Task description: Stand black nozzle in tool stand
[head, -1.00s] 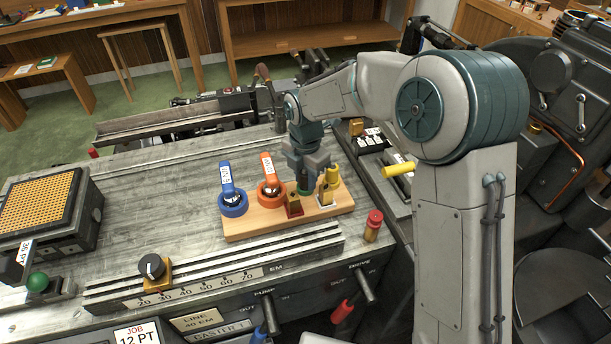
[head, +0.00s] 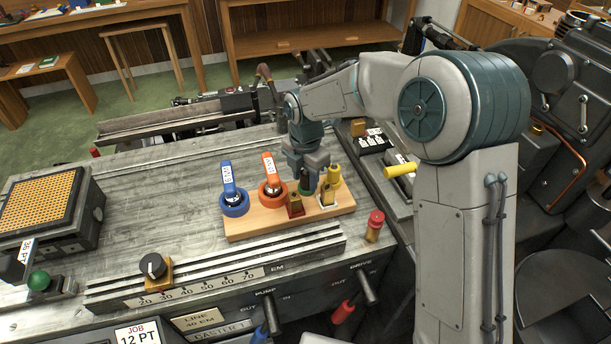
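The tool stand (head: 245,226) is a light wooden board on the grey machine bed. A blue ring (head: 233,204) and an orange ring (head: 271,192) stand on its left part, each with a labelled upright piece. My gripper (head: 310,189) points down, low over this right part, by the green piece. Its fingertips blend with the pieces there, so its opening and any grasp are unclear. I cannot make out a black nozzle; my gripper may hide it.
A ruled rail with a black knob (head: 152,266) runs in front of the stand. A red-capped post (head: 375,226) stands right of the board. A box with a yellow grid (head: 40,203) is at the left. The bed between box and stand is clear.

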